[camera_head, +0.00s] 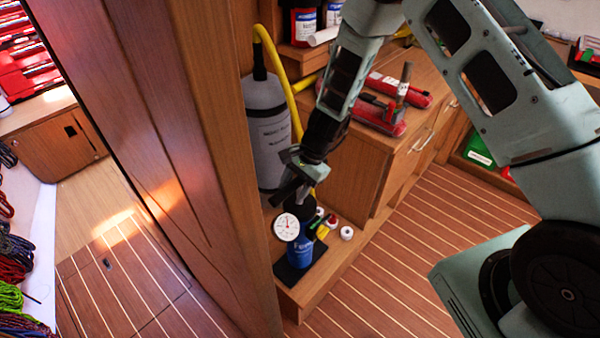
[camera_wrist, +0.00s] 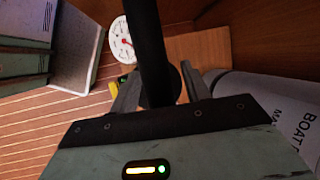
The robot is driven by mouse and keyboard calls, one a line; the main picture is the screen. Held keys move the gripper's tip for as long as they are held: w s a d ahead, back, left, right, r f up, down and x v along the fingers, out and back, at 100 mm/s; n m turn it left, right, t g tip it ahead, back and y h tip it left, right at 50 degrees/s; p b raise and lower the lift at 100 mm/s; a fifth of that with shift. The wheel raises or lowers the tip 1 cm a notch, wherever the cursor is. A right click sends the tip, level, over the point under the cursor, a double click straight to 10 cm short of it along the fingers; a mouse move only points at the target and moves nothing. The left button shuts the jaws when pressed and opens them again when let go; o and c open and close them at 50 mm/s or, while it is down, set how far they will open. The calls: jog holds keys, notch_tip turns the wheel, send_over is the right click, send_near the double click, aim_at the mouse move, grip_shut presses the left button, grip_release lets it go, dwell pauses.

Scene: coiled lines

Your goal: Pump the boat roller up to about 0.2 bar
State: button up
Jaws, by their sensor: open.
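The boat roller (camera_head: 266,125) is a grey cylinder standing upright behind the gripper, with a yellow hose (camera_head: 297,105) at its top. It also shows at the right of the wrist view (camera_wrist: 275,108). A blue hand pump (camera_head: 301,252) stands on a black mat, and a round white gauge (camera_head: 286,226) sits beside its top. The gauge shows in the wrist view (camera_wrist: 121,41); its value is too small to read. My gripper (camera_wrist: 160,78) is open just above the pump. A black bar (camera_wrist: 146,40), seemingly the pump handle, lies between its fingers; contact is unclear.
Small caps and fittings (camera_head: 323,222) lie right of the pump, with a white roll (camera_head: 346,233). A wooden partition (camera_head: 220,150) rises close on the left. A cabinet (camera_head: 365,150) with red tools (camera_head: 378,117) stands behind. The striped floor (camera_head: 410,260) is clear.

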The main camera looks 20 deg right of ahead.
jog(key=b+v, duration=0.1)
jog(key=v, duration=1.6)
jog(key=shift+a, duration=0.1)
